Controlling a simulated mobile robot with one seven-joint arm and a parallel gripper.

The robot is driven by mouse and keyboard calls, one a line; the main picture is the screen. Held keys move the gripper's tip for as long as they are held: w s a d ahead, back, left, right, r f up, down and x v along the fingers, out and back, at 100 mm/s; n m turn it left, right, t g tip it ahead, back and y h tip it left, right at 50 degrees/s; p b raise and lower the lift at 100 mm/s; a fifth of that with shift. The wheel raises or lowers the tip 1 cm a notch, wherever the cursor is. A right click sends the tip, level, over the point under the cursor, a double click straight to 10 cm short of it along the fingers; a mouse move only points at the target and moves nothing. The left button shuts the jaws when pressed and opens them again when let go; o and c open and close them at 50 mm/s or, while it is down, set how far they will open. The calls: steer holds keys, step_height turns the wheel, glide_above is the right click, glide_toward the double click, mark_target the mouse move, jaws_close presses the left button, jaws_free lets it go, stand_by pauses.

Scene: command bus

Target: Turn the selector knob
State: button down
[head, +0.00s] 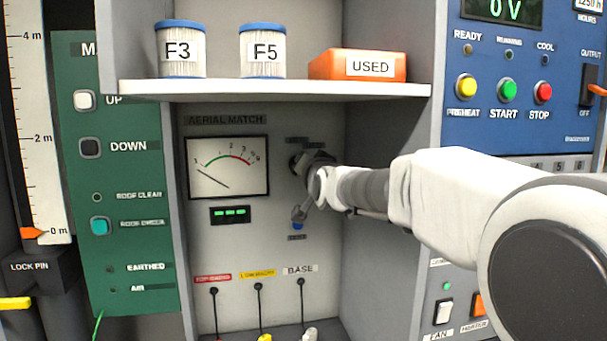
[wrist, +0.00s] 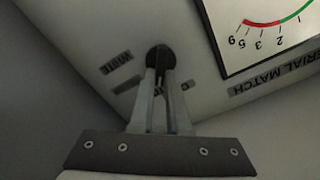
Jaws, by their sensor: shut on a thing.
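The selector knob is a small black round knob (wrist: 160,57) on the grey AERIAL MATCH panel (head: 225,120). In the wrist view my gripper (wrist: 161,76) has its two fingers close together on the knob's narrow dark grip, one on each side. In the head view my gripper (head: 305,165) reaches in from the right to the panel's upper right, where it largely hides the knob. I cannot tell which way the knob points.
A needle meter (head: 228,168) is left of the knob, needle low, with a green-lit display (head: 230,214) beneath. A shelf (head: 270,90) with jars and an orange USED box (head: 358,65) overhangs the panel. A side wall (head: 385,130) bounds the right. Cable plugs are below.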

steer(key=shift+m+b, duration=0.35)
steer(key=shift+m, duration=0.15)
steer(key=c, duration=0.9)
jaws_free()
steer(key=s+d, duration=0.1)
steer(key=s, duration=0.4)
steer(key=s+d, duration=0.1)
steer(key=s, duration=0.5)
steer(key=s+d+p, duration=0.1)
steer(key=s, duration=0.5)
steer(key=shift+d, duration=0.25)
